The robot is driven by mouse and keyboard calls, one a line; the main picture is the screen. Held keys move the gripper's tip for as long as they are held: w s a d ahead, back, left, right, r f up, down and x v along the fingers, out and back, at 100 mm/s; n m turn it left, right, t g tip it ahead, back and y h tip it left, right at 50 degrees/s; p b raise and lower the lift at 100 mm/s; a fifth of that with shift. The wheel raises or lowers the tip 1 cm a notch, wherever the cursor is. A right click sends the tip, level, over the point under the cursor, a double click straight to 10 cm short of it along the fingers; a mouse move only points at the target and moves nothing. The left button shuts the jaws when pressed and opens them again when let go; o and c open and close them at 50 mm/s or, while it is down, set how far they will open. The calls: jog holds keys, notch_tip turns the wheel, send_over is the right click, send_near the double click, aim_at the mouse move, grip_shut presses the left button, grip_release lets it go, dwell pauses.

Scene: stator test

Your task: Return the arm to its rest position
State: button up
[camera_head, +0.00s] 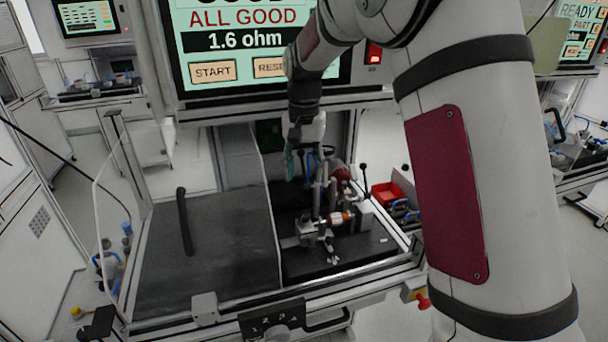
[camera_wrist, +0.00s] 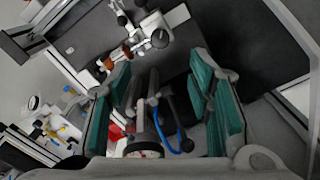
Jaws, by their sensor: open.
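My gripper (camera_head: 303,160) hangs pointing down over the back of the test bench, below the screen. In the wrist view its two teal-padded fingers (camera_wrist: 163,95) stand wide apart, and I see nothing held between them. My arm comes down from the upper right of the head view and bends over in front of the screen. A clamp fixture (camera_head: 312,230) stands on the bench in front of my gripper. It holds a small orange and white part, likely the stator (camera_head: 338,218). The fixture also shows in the wrist view (camera_wrist: 150,30), apart from the fingers.
The screen (camera_head: 240,42) reads "ALL GOOD" and "1.6 ohm", close behind my arm. A dark cover with a black handle (camera_head: 185,222) lies at the bench's left. A lever with a black knob (camera_head: 363,180) and a red bin (camera_head: 386,193) are at the right.

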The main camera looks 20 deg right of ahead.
jog(key=s+r+n+t, duration=0.2)
jog(key=s+r, duration=0.4)
jog(key=s, duration=0.6)
jog(key=s+r+n+t, duration=0.25)
jog(key=s+r, duration=0.35)
jog(key=s, duration=0.6)
jog(key=s+f+n, duration=0.2)
jog(key=s+f, duration=0.1)
jog(key=s, duration=0.5)
jog(key=shift+s, duration=0.4)
jog(key=shift+d+t, duration=0.1)
jog(key=shift+t, duration=0.15)
